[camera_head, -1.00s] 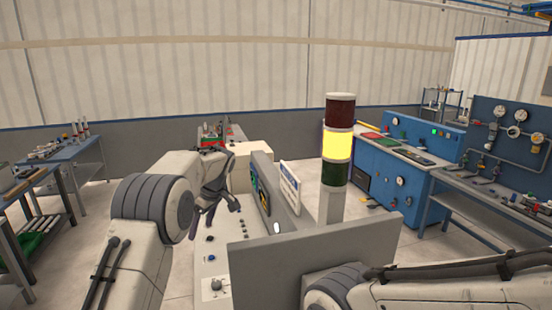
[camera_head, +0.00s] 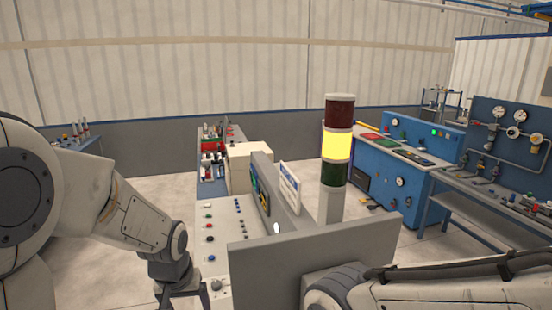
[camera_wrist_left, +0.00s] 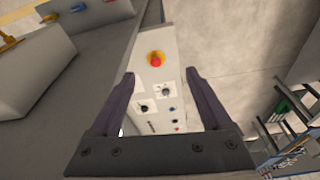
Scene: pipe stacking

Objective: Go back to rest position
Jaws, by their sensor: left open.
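My left arm comes in from the left in the head view, with its left gripper (camera_head: 182,292) low, beside the near left edge of the control panel (camera_head: 229,234). In the left wrist view the two dark fingers (camera_wrist_left: 160,88) are spread apart with nothing between them. Beyond them lies the white panel face with a red button (camera_wrist_left: 156,59) on a yellow base. My right arm shows at the lower right of the head view, but its gripper is out of view.
A signal tower (camera_head: 338,145) with its yellow light lit stands behind a grey panel (camera_head: 315,262). A blue workbench (camera_head: 395,175) and a gauge table (camera_head: 490,205) stand on the right. Open floor (camera_head: 130,200) lies left of the control panel.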

